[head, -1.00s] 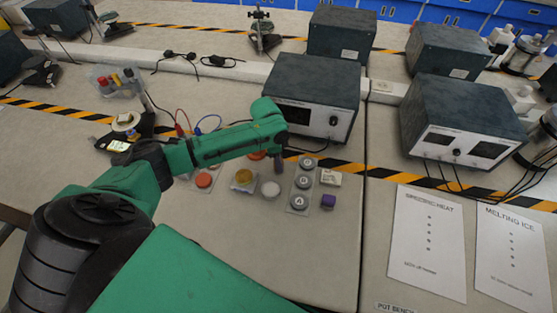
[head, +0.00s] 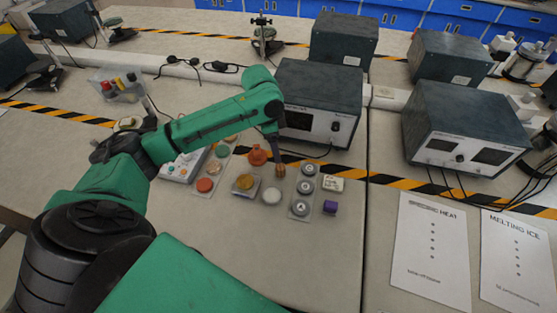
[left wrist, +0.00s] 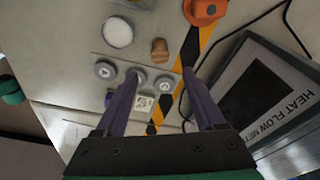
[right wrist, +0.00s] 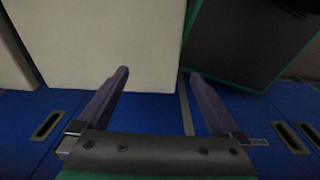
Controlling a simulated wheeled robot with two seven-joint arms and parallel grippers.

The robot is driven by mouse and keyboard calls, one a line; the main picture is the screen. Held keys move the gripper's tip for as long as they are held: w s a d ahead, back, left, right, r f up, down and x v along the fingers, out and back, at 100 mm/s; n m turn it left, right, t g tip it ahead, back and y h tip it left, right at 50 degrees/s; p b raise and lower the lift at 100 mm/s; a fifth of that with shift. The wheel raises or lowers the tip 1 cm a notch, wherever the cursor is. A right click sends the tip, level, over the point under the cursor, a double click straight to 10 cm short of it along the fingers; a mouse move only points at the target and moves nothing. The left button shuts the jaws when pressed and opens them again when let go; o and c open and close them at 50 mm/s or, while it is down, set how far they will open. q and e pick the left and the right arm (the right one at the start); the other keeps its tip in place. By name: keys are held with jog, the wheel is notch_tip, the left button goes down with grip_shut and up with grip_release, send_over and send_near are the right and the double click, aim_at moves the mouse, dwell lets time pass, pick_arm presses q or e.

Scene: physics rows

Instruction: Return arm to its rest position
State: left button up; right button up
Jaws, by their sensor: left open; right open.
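My left arm comes in from the left in the head view and reaches over the bench. My left gripper (head: 279,148) hangs down in front of the heat flow meter box (head: 318,100), partly hidden by its own wrist. In the left wrist view the gripper (left wrist: 162,74) has its two purple fingers apart, with nothing held between them. A brown cork (left wrist: 160,50) stands beyond the fingertips; it also shows in the head view (head: 280,170). My right gripper (right wrist: 159,73) is open and empty in the right wrist view, and is not in the head view.
Near the left gripper are an orange stopper-like piece (head: 257,155), a tray of grey discs (head: 301,208), a white disc (head: 271,195) and a purple cube (head: 330,207). Another meter box (head: 465,120) stands right. Blue cabinets (right wrist: 150,110) show below the right gripper.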

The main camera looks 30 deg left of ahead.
pick_arm(q)
jog(key=shift+s+a+r, duration=0.1)
jog(key=shift+r, duration=0.85)
